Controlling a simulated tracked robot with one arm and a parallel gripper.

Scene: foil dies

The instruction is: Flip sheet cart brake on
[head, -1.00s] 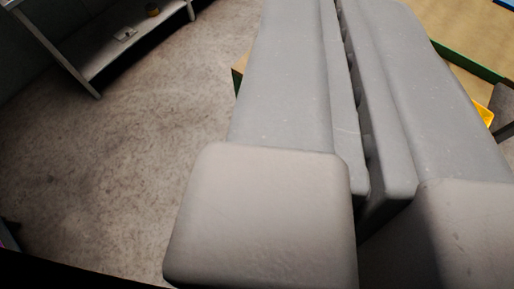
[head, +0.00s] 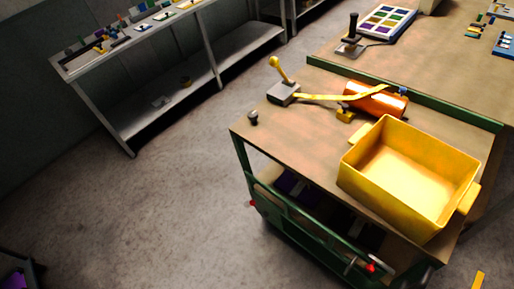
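A cart with a brown top and green frame (head: 325,232) stands right of centre in the head view. A lever with a yellow knob (head: 275,64) rises from a grey block (head: 283,93) at the top's far left corner, tilted left. Small red-tipped parts sit low on the frame, one at the front right (head: 371,266) and one at the left (head: 252,204). I cannot tell which part is the brake. My gripper is not in view.
A yellow bin (head: 440,215), an orange roll (head: 378,102) with a yellow strap, and a small black knob (head: 253,118) are on the cart top. A bench with a black joystick (head: 352,35) lies behind. Grey shelving (head: 205,50) stands left. Floor (head: 165,200) left of the cart is clear.

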